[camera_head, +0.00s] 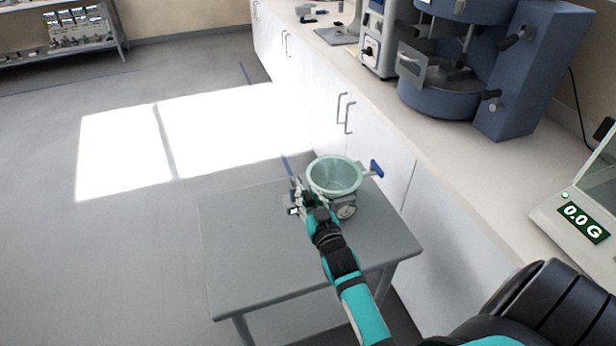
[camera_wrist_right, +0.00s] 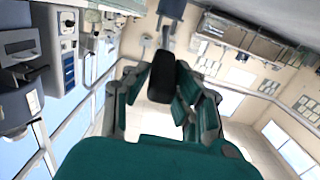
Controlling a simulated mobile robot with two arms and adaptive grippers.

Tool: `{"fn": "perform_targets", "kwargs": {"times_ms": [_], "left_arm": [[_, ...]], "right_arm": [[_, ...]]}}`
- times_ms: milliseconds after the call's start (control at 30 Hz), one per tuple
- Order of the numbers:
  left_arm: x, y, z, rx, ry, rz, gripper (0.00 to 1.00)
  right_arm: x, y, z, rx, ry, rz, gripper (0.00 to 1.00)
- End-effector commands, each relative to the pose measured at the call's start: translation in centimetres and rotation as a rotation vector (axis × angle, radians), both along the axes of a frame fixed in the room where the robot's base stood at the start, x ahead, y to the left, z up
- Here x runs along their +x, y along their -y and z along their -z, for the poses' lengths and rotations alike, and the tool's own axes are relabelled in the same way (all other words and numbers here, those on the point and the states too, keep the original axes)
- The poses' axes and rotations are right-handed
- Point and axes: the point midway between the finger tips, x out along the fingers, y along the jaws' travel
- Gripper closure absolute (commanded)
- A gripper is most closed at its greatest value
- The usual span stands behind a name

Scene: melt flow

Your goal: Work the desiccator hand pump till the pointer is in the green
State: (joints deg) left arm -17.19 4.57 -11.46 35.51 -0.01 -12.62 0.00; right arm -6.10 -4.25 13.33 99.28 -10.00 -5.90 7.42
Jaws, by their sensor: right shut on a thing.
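The desiccator (camera_head: 334,176), a pale green round bowl-like vessel, stands on a small grey table. Its dial gauge (camera_head: 346,211) is on the near side; the pointer and green zone are too small to read. A blue-handled valve (camera_head: 376,168) sticks out at its right. My right gripper (camera_head: 303,198) is at the vessel's left side, beside a thin upright blue part (camera_head: 287,168). In the wrist view my right gripper (camera_wrist_right: 162,92) is shut on a black grip, seemingly the hand pump's handle (camera_wrist_right: 162,72). The gripper hides most of the pump. My left gripper is not in view.
The grey table (camera_head: 235,245) has bare room at its left and front. White cabinets with a long counter (camera_head: 470,170) run behind it at the right. A blue machine (camera_head: 500,70) and a balance reading 0.0 G (camera_head: 583,222) stand on the counter.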

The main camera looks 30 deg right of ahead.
Motion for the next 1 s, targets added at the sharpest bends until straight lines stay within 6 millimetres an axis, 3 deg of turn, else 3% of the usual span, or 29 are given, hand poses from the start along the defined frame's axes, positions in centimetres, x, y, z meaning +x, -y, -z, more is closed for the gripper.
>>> {"fn": "perform_targets", "kwargs": {"times_ms": [33, 100, 567, 900, 933, 1000], "left_arm": [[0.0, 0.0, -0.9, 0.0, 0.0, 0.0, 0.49], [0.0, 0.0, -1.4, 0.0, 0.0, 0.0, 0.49], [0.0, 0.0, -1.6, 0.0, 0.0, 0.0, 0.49], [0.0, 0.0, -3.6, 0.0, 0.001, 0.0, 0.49], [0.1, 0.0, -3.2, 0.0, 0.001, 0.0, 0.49], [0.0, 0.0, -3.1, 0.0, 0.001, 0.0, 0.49]], "right_arm": [[0.3, 0.2, -1.5, -0.006, 0.012, 0.002, 1.0], [0.5, 0.3, -2.1, -0.008, 0.013, 0.002, 1.0], [0.7, 0.4, -2.5, -0.009, 0.017, 0.002, 1.0], [2.2, 0.8, -4.9, -0.01, 0.018, 0.003, 1.0], [2.1, 0.8, -4.4, -0.01, 0.016, 0.003, 0.72], [2.1, 0.8, -4.3, -0.009, 0.015, 0.003, 0.63]]}}
